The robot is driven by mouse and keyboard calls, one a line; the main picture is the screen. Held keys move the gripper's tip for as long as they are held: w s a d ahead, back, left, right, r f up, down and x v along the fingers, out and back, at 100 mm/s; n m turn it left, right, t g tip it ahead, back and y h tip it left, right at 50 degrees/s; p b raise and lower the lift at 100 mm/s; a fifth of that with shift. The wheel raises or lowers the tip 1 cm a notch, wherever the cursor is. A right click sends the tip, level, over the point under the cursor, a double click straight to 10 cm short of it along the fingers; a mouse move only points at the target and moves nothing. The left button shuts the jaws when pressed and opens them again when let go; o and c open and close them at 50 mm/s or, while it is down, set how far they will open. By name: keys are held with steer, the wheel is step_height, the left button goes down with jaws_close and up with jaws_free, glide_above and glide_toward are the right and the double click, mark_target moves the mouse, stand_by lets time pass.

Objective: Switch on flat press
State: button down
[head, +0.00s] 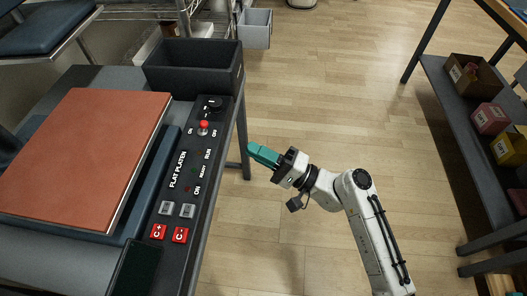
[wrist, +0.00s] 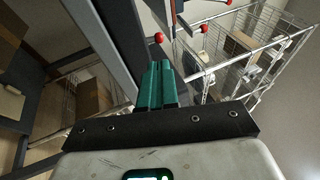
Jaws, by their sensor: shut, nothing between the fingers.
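The flat press (head: 80,155) stands at the left in the head view, with a flat orange-brown platen on top. I cannot tell which way the toggle leans. My gripper (head: 249,149), with green fingers, is shut and empty. It is over the floor to the right of the panel, apart from the switch. The green fingers (wrist: 157,68) also show closed together in the wrist view.
A dark open bin (head: 195,67) stands on the bench behind the panel. A grey bin (head: 255,28) hangs at a wire rack behind. A shelf with several boxes (head: 490,118) is at the right. The wooden floor between is clear.

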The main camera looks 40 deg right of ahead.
mark_target(207, 125)
steer(key=x, duration=0.9)
steer(key=shift+w+a+r+p, duration=0.1)
steer(key=shift+w+r+p, duration=0.05)
steer(key=shift+w+p, duration=0.2)
steer(key=shift+r, duration=0.1)
steer(key=shift+r+p, duration=0.1)
steer(key=shift+p, duration=0.8)
steer(key=shift+w+a+r+g+p, duration=0.15)
steer(key=shift+g+p, duration=0.25)
steer(key=shift+p, duration=0.55)
steer(key=r+g+h+p, duration=0.1)
steer(key=p, duration=0.4)
steer(key=shift+r+n, duration=0.2)
steer(key=shift+n, duration=0.2)
steer(key=p, duration=0.2)
steer(key=g+p, duration=0.1)
steer(key=p, duration=0.1)
steer(key=g+h+p, duration=0.1)
steer(key=p, duration=0.2)
steer(key=shift+w+a+r+n, duration=0.25)
steer(key=shift+w+r+n, duration=0.05)
steer(key=shift+r, duration=0.1)
steer(key=shift+f+b, duration=0.6)
steer(key=shift+b, duration=0.05)
steer(key=shift+r, duration=0.1)
